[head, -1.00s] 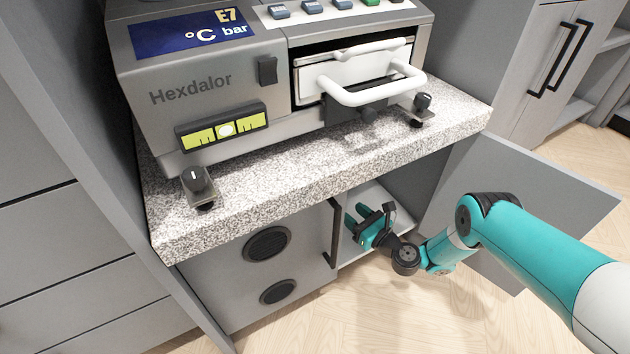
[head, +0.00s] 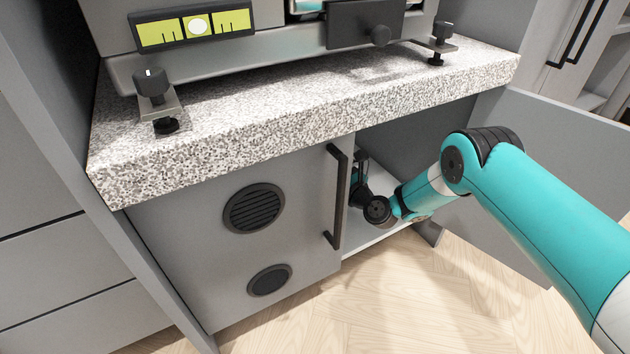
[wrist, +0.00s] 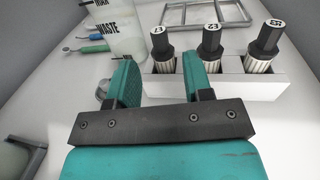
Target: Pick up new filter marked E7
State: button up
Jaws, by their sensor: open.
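In the wrist view, three black-capped filters stand upright in a white holder (wrist: 237,85). The left one (wrist: 162,48) has a small cap label that appears to read E7. The middle filter (wrist: 210,45) is labelled E2. The right filter (wrist: 264,45) has a label I cannot read surely. My gripper (wrist: 158,72) is open and empty, its teal fingers in front of the holder's left end, with the left filter seen beyond the gap between them. In the head view my gripper is inside the lower cabinet, largely hidden by the closed door and its handle.
A translucent container marked WASTE (wrist: 122,35) stands left of the holder. The granular worktop (head: 290,130) is above my arm. The vented closed door (head: 220,250) and open door (head: 565,175) flank it.

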jog(key=b+x, duration=0.4)
jog(key=b, duration=0.1)
jog(key=shift+w+a+f, duration=0.2)
jog(key=shift+w+a, duration=0.1)
jog(key=shift+w+a+r, duration=0.15)
jog(key=shift+w+a, duration=0.1)
jog(key=shift+w, duration=0.05)
jog(key=c, duration=0.7)
jog(key=shift+r, duration=0.15)
